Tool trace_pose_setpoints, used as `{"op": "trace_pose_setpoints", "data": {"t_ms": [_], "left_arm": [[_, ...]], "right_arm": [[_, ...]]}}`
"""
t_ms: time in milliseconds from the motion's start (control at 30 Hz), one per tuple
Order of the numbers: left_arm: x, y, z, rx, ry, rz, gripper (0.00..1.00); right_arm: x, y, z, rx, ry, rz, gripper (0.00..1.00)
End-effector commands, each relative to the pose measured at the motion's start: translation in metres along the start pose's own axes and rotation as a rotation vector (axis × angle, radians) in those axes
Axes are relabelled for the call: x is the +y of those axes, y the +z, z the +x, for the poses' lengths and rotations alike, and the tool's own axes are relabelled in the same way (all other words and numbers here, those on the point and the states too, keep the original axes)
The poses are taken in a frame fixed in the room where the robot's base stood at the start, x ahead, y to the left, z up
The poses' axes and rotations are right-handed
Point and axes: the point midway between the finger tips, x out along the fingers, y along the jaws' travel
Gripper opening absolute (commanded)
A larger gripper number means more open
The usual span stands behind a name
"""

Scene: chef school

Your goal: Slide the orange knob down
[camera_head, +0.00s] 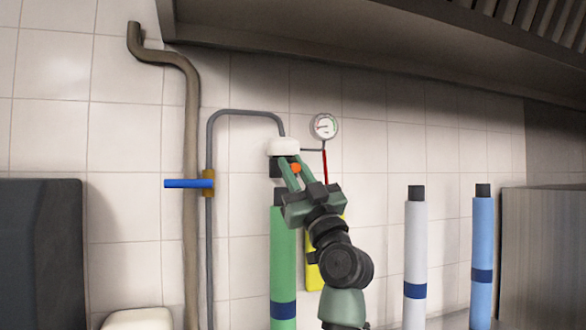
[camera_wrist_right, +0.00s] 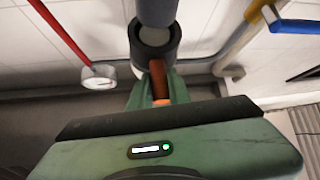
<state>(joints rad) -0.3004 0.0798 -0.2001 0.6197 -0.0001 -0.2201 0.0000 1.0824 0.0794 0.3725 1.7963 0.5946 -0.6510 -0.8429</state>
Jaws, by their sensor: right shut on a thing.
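The orange knob (camera_head: 296,168) shows between the fingertips of my right gripper (camera_head: 289,166), just below a white rounded fitting (camera_head: 284,146) on the wall pipe. My right gripper is shut on the orange knob. In the right wrist view the knob (camera_wrist_right: 158,80) sits between the green fingers (camera_wrist_right: 157,88), against a dark round collar (camera_wrist_right: 156,42). The fingers hide part of the knob. My left gripper is not in view.
A pressure gauge (camera_head: 324,126) with a red tube is right of the knob. A blue-handled valve (camera_head: 189,183) is on the pipe at left. A green cylinder (camera_head: 283,262) stands below. A dark hood (camera_head: 400,50) overhangs above.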

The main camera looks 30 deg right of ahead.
Motion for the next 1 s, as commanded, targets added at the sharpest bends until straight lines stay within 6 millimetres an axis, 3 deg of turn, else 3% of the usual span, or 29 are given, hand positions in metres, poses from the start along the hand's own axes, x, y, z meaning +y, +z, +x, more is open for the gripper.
{"op": "trace_pose_setpoints", "data": {"t_ms": [267,600,633,700,1000], "left_arm": [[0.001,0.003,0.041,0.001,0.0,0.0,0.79],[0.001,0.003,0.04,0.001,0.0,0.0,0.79],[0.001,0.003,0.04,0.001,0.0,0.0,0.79],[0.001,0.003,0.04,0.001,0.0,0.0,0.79],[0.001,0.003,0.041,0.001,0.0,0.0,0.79]], "right_arm": [[-0.009,0.032,-0.032,-0.001,-0.001,-0.003,0.0],[-0.011,0.035,-0.032,-0.007,-0.004,-0.001,0.0],[-0.011,0.035,-0.032,-0.007,-0.004,-0.001,0.27],[-0.01,0.035,-0.032,-0.006,-0.004,0.0,0.39],[-0.009,0.033,-0.033,-0.002,-0.001,-0.001,0.39]]}}
